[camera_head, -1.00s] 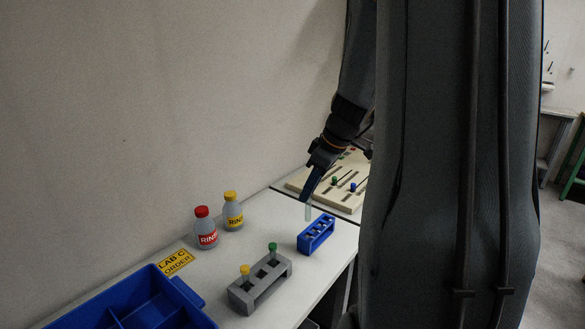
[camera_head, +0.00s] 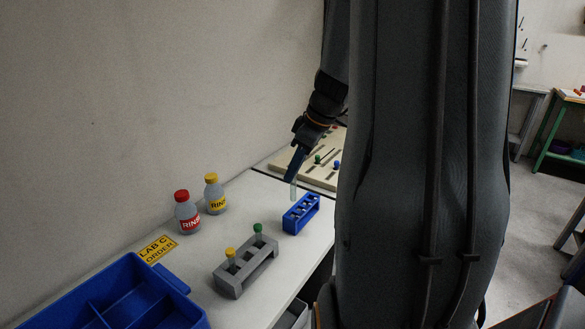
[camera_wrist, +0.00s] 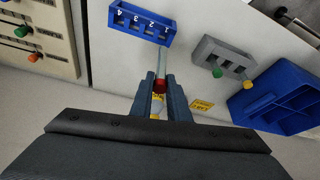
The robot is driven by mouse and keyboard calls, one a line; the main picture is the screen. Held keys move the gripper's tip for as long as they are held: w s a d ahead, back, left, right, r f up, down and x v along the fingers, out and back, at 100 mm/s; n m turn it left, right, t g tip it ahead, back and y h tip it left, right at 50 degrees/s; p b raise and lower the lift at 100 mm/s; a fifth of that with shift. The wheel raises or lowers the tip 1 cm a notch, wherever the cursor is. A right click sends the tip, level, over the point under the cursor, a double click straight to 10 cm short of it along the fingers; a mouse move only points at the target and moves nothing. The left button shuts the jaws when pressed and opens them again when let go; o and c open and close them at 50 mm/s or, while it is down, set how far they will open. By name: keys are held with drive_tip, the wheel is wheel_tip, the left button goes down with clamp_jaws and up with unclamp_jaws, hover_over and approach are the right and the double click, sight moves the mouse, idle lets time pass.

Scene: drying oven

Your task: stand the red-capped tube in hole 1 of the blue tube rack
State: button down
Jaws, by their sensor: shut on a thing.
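The red-capped tube (camera_wrist: 162,70) is held between the fingers of my gripper (camera_wrist: 160,86), its red cap at the fingertips in the wrist view. In the head view my gripper (camera_head: 293,172) holds the clear tube (camera_head: 293,190) pointing down just above the blue tube rack (camera_head: 288,226). The blue rack (camera_wrist: 126,28) carries white numbers 1 to 4. In the wrist view the tube's lower end is near the side of the rack marked 1. I cannot tell whether the tip touches the rack. The cap is hidden by the fingers in the head view.
A grey rack (camera_head: 231,283) holds a yellow-capped tube (camera_head: 230,255) and a green-capped tube (camera_head: 258,229). Two bottles, red-capped (camera_head: 187,212) and yellow-capped (camera_head: 214,194), stand by the wall. A blue divided bin (camera_head: 178,279) is at the front left. A slider panel (camera_head: 325,176) lies behind the rack.

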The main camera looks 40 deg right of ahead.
sight(294, 201)
drive_tip(key=shift+f+b, duration=1.5)
drive_tip(key=shift+f, duration=0.5)
drive_tip(key=shift+f+b, duration=3.05)
drive_tip(key=shift+b, duration=0.1)
idle(0.5)
drive_tip(key=c, duration=1.6)
unclamp_jaws()
drive_tip(key=shift+r, duration=0.15)
drive_tip(key=v, duration=0.7)
drive_tip(key=shift+d+r, duration=0.1)
drive_tip(key=shift+r, duration=0.2)
